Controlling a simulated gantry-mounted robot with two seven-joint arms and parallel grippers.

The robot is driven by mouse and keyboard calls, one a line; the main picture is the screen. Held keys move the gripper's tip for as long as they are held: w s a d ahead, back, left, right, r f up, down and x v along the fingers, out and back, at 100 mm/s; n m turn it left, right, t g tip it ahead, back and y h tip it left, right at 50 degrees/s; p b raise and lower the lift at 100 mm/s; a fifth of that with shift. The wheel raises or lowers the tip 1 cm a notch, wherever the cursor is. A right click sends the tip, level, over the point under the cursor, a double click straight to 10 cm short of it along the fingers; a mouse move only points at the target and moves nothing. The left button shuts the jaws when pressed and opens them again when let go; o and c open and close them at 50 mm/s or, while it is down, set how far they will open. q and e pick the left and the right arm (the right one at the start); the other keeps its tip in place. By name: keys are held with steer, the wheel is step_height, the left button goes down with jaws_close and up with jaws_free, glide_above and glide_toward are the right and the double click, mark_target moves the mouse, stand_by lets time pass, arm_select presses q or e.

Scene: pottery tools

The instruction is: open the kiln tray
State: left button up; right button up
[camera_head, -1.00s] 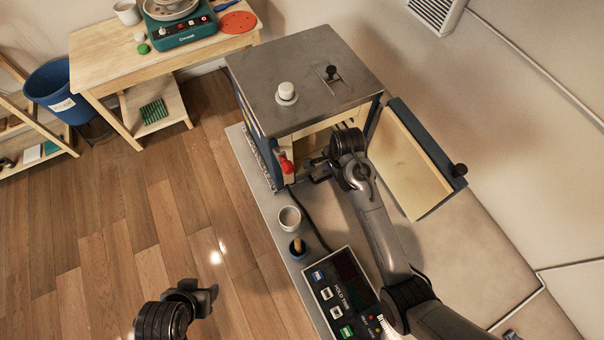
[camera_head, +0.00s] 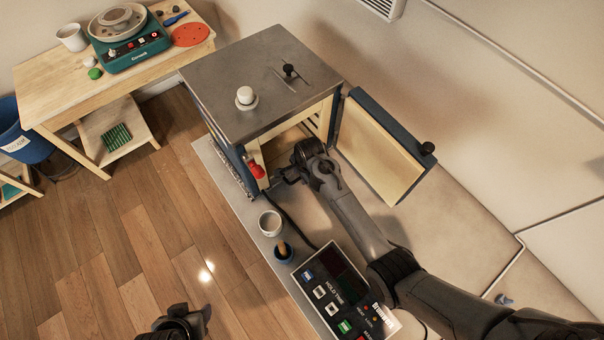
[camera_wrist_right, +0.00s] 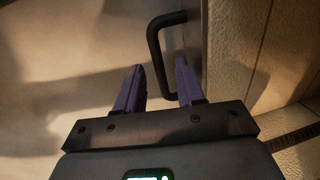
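The kiln (camera_head: 215,75) stands on the bench with its front door (camera_head: 385,145) swung open to the right. My right gripper (camera_head: 280,178) is in front of the kiln opening, near the red knob (camera_head: 257,171) at the opening's left edge. The wrist view shows the right gripper (camera_wrist_right: 158,88) open, its purple fingers apart. A black bar handle (camera_wrist_right: 156,52) on a dark panel lies just beyond the fingertips, its lower end between the fingers in the picture. Contact cannot be told. The tray body is hidden in the head view. My left gripper (camera_head: 195,320) is low over the floor, its fingers unclear.
A wooden table (camera_head: 60,85) with a pottery wheel (camera_head: 128,45) stands at upper left. The bench right of my arm is mostly clear.

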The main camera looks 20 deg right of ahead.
steer(key=shift+f, duration=0.1)
steer(key=shift+c, duration=0.3)
jaws_close()
